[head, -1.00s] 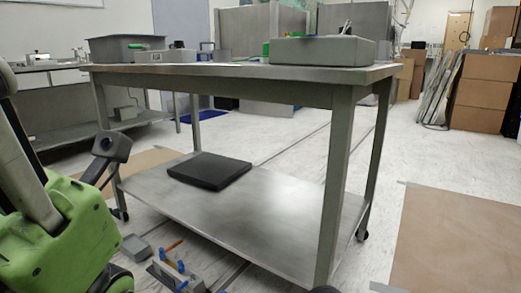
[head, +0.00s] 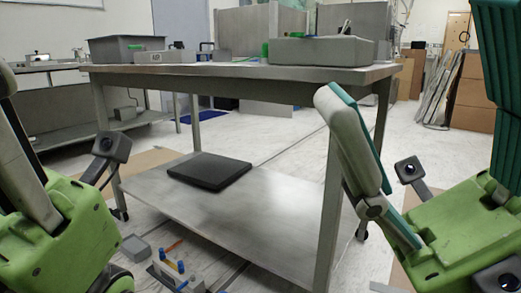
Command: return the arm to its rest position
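My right gripper (head: 417,60) is at the right of the head view, green with pale and teal fingers. Its fingers point up and stand wide apart, with nothing between them. The left finger overlaps the table's front right leg in the picture. My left gripper (head: 18,150) is at the left edge, and only part of its green body and a pale finger show. Its other finger is cut off or hidden, so its opening cannot be told. I see nothing held in it.
A metal table (head: 230,73) on wheels stands ahead, with a grey bin (head: 115,48) and a grey box (head: 320,51) on top. A black flat case (head: 208,170) lies on its lower shelf. Small tools (head: 172,272) lie low in front. Cardboard boxes (head: 474,97) stand back right.

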